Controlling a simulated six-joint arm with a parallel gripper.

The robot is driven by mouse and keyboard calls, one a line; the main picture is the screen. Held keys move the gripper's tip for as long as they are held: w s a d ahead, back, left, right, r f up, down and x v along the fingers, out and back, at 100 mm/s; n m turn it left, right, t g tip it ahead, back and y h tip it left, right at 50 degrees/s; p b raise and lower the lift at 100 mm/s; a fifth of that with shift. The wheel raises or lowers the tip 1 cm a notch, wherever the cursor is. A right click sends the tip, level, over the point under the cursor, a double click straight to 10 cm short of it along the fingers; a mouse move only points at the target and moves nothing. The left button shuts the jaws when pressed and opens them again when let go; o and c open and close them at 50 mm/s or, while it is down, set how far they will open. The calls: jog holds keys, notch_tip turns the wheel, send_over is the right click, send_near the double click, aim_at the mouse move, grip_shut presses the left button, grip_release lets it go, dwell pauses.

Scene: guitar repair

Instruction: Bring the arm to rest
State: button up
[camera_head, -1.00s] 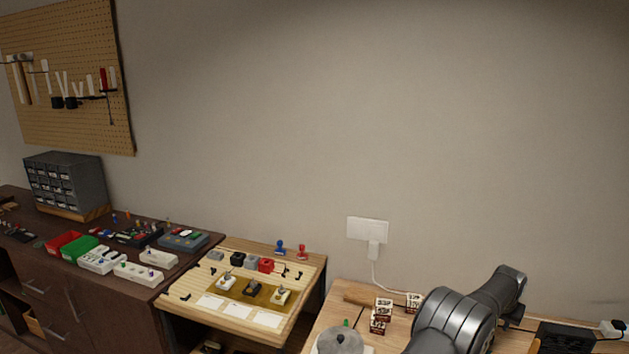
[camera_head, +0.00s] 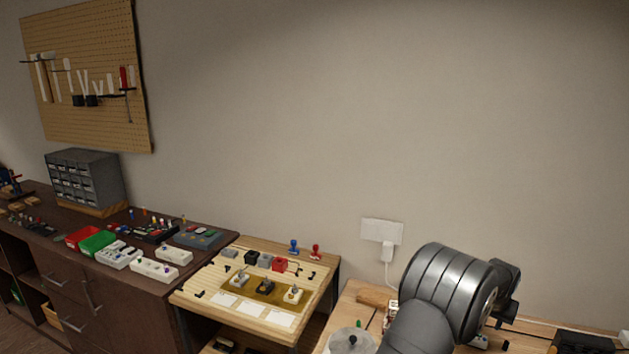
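My arm shows at the lower right of the head view as thick grey rounded links above the right-hand wooden bench (camera_head: 347,312). My gripper is not clearly visible; dark parts at the far end of the arm are too small and partly hidden to tell its fingers. Nothing is seen held. The arm hides much of the bench behind it.
A wooden workboard (camera_head: 205,297) with small parts and white cards stands left of the bench. A dark cabinet (camera_head: 130,290) holds red and green bins (camera_head: 97,242) and a drawer unit (camera_head: 88,178). A pegboard (camera_head: 95,125) hangs above. A plug (camera_head: 388,252) sits in the wall socket.

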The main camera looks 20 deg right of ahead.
jog(key=a, duration=0.5)
jog(key=w+f, duration=0.2)
jog(key=w, duration=0.2)
jog(key=w+f, duration=0.2)
jog(key=w, duration=0.2)
jog(key=w+f, duration=0.3)
jog(key=w, duration=0.1)
